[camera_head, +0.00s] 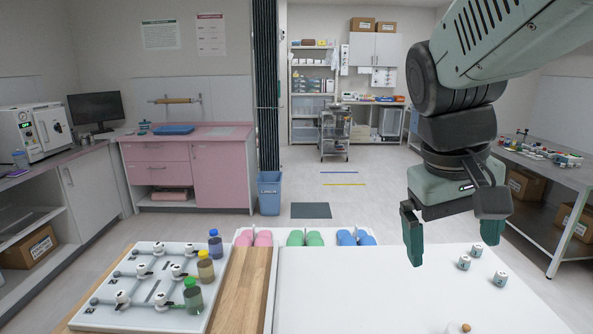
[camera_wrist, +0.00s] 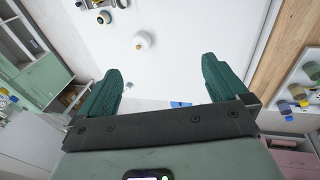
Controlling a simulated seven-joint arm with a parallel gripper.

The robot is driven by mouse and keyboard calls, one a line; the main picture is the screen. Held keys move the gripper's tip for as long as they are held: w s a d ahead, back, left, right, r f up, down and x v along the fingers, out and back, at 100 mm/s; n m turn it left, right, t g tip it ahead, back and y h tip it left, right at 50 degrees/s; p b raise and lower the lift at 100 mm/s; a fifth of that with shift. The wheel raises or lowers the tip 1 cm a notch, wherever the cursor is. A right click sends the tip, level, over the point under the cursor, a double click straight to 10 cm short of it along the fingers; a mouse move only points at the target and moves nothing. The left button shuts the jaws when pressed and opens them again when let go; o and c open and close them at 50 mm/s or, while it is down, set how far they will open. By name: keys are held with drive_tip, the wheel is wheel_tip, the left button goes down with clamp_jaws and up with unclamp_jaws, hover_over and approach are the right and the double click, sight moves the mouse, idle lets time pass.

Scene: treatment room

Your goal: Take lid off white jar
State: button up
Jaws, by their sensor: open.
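A small white round jar with a tan knob on its lid (camera_head: 458,328) stands on the white table, cut off by the bottom edge of the head view. It also shows as a white disc with a tan knob in the wrist view (camera_wrist: 144,40). The lid appears to be on. My gripper (camera_head: 452,251) hangs above the table with its two green fingers spread and nothing between them. In the wrist view my gripper (camera_wrist: 161,67) has the jar ahead of it, between the lines of the fingers and apart from both.
Several small white labelled containers (camera_head: 463,263) stand on the white table (camera_head: 340,290) at the right. A rack with valves and colored bottles (camera_head: 150,290) lies at the left, beside a wooden strip (camera_head: 240,290). Pink, green and blue items (camera_head: 305,238) line the far edge. The table's middle is clear.

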drive_tip(key=s+a+f+t, duration=0.1)
drive_tip(key=s+a+f, duration=0.25)
drive_tip(key=s, duration=0.65)
drive_tip(key=w+a+r+t+y, duration=0.1)
drive_tip(key=a+r+t+y, duration=0.1)
drive_tip(key=a+r+t, duration=0.1)
drive_tip(key=a+r, duration=0.1)
drive_tip(key=a, duration=0.1)
drive_tip(key=shift+w+a+r+t+y, duration=0.15)
drive_tip(key=shift+a+r+t+y, duration=0.15)
drive_tip(key=shift+a+y, duration=0.1)
